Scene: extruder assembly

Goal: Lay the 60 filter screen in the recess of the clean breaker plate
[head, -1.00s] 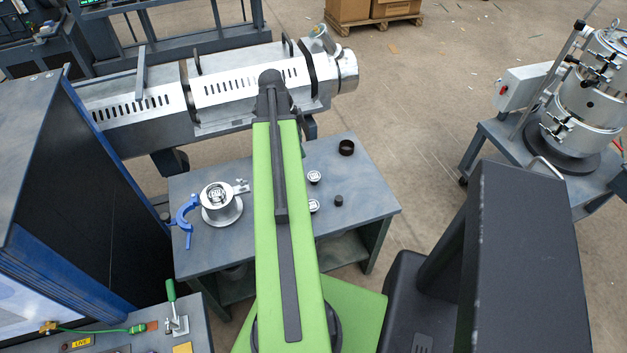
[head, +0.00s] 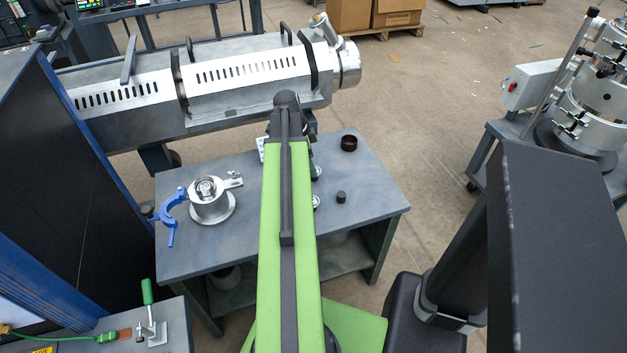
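My green arm reaches over the blue-grey workbench (head: 235,245). My gripper is hidden behind the arm's far end, so its fingers cannot be seen. Two small pale discs lie on the bench at the arm's right edge, a rear one (head: 318,171) and a front one (head: 316,202). Both are partly covered by the arm, and I cannot read a 60 on either. A round metal flanged holder (head: 213,211) stands at the bench's left, with a marked round piece (head: 206,187) in its top. I cannot tell which piece is the breaker plate or the filter screen.
A blue C-shaped clamp (head: 170,218) lies left of the holder. A black ring (head: 349,143) and a small dark cylinder (head: 341,197) stand on the right. A small white object (head: 262,149) shows left of the arm. The extruder barrel (head: 250,80) runs behind the bench.

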